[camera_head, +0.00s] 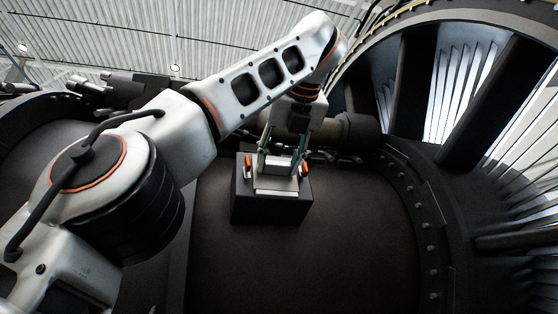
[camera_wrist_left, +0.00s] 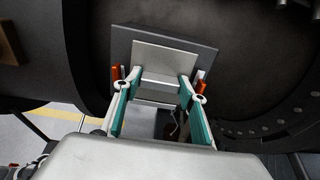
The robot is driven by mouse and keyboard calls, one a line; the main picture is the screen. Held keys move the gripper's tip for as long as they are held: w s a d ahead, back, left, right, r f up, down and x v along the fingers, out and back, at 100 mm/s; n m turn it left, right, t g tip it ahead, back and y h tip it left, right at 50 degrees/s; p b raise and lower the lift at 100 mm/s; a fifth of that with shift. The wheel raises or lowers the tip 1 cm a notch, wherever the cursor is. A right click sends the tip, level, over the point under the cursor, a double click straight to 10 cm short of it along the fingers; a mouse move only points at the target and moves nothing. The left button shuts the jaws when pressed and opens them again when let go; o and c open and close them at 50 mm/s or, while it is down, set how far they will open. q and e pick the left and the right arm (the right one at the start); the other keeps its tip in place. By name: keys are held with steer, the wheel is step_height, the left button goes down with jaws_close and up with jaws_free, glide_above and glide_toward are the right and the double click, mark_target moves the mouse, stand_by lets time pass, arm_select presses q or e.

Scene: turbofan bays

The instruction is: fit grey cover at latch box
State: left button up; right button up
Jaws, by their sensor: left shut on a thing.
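The latch box (camera_head: 270,210) is a dark block on the dark curved bay wall in the head view, and its dark face (camera_wrist_left: 205,58) shows in the wrist view. Orange latches (camera_head: 305,171) stand at its two sides; they also show in the wrist view (camera_wrist_left: 116,73). The grey cover (camera_head: 277,184) is a light grey plate with a raised block, at the front of the box between the latches; its plate (camera_wrist_left: 165,56) shows in the wrist view. My left gripper (camera_head: 280,165) is shut on the cover's raised block, a teal-padded finger at each side. I cannot tell whether the cover is fully seated.
A round flange with bolts (camera_head: 432,268) curves along the right of the bay. Fan vanes (camera_head: 465,85) stand at the upper right. A dark cylinder (camera_head: 357,135) lies just behind the gripper. The wall below the box is clear.

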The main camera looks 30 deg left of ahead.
arm_select(q)
steer(key=shift+w+a, duration=0.1)
steer(key=shift+a, duration=0.05)
stand_by(0.3)
steer(key=o, duration=1.4)
steer(key=shift+f, duration=0.1)
steer(key=p+v, duration=0.1)
steer(key=v, duration=0.3)
steer(key=shift+f, duration=0.2)
